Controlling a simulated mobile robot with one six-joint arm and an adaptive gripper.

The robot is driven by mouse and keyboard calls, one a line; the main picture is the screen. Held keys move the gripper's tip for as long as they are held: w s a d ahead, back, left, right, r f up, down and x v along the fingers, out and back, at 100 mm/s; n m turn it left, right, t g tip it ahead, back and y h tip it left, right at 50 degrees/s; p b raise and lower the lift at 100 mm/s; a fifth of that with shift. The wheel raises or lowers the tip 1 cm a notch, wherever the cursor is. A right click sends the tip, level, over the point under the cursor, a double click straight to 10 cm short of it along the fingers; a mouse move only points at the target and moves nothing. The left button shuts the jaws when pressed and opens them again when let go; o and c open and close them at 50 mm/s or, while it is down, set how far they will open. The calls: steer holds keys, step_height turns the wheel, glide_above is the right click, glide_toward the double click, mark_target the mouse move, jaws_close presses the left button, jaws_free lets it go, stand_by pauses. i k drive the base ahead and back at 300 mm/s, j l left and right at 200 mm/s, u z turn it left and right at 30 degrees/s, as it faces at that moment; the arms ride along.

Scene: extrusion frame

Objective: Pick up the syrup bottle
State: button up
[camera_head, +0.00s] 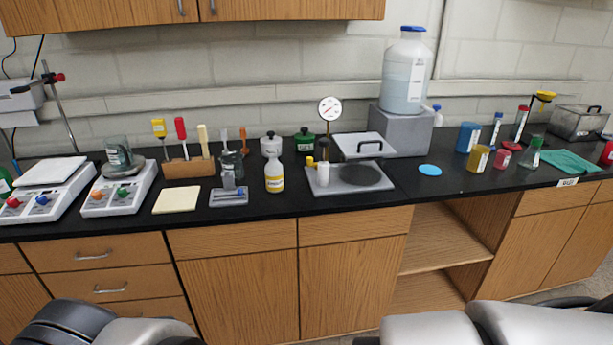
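A small white bottle with a yellow label (274,185) stands upright on the black bench top, left of the hot plate. It may be the syrup bottle, but the label is too small to read for certain. Nothing touches it, and its front side is unobstructed. My gripper is not in view; only grey and black parts of my own body show along the bottom edge.
Behind the bottle stand a white canister (271,146) and a green jar (305,142). A hot plate (335,187) with small bottles is to its right. A small grey-blue stand (229,197) and a yellow pad (177,199) are to its left. Free bench lies in front.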

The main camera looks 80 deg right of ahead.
mark_target(274, 174)
steer(key=z, duration=2.55)
